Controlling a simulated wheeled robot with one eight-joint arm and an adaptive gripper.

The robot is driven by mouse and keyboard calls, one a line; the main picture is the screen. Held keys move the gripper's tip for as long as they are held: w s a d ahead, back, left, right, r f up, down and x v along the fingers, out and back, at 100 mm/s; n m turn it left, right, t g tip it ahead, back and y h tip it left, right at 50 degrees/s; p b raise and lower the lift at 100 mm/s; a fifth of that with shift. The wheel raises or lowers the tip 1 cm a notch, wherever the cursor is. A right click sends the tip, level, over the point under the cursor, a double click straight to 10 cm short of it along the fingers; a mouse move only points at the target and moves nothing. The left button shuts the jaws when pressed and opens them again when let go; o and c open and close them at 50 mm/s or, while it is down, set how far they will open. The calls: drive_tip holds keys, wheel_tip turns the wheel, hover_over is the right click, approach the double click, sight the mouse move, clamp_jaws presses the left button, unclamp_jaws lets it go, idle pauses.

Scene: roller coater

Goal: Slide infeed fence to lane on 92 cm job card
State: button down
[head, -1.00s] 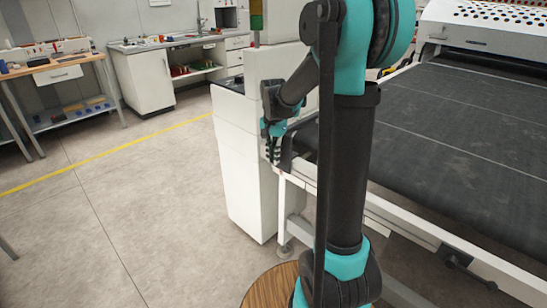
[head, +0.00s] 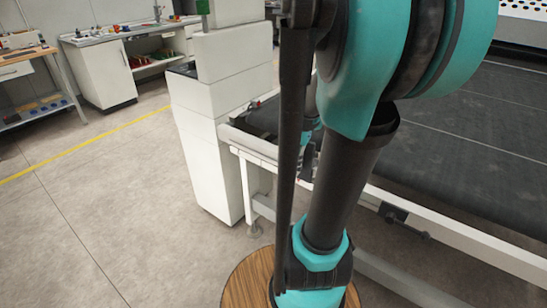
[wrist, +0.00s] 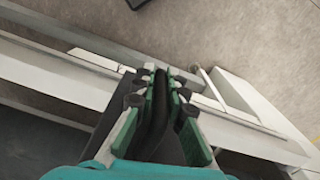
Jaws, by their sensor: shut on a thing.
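My gripper (wrist: 161,84) shows in the wrist view with its green-and-black fingers closed on both sides of a dark upright bar (wrist: 158,105), which looks like part of the infeed fence. The bar runs down between the fingers, and its lower end is hidden by them. Gripper and bar are over the pale frame rail (wrist: 50,62) of the coater. In the head view my arm hides most of the gripper; only a teal and dark part shows beside the rail. The rest of the fence is hidden. No job card or lane marking is legible.
The coater's dark belt (head: 470,130) fills the right, with thin pale lines across it. A white cabinet (head: 215,130) with a green lamp (head: 202,6) stands at the belt's left end. Open floor (head: 100,220) lies at left. Workbenches stand at the back left.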

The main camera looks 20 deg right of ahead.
drive_tip(key=shift+s+d, duration=0.9)
drive_tip(key=shift+s, duration=0.3)
drive_tip(key=shift+s+d, duration=0.85)
drive_tip(key=shift+s, duration=0.35)
drive_tip(key=c, duration=1.6)
unclamp_jaws()
drive_tip(key=shift+o, duration=0.2)
drive_tip(key=shift+r, duration=0.1)
wheel_tip(320, 180, up, 12)
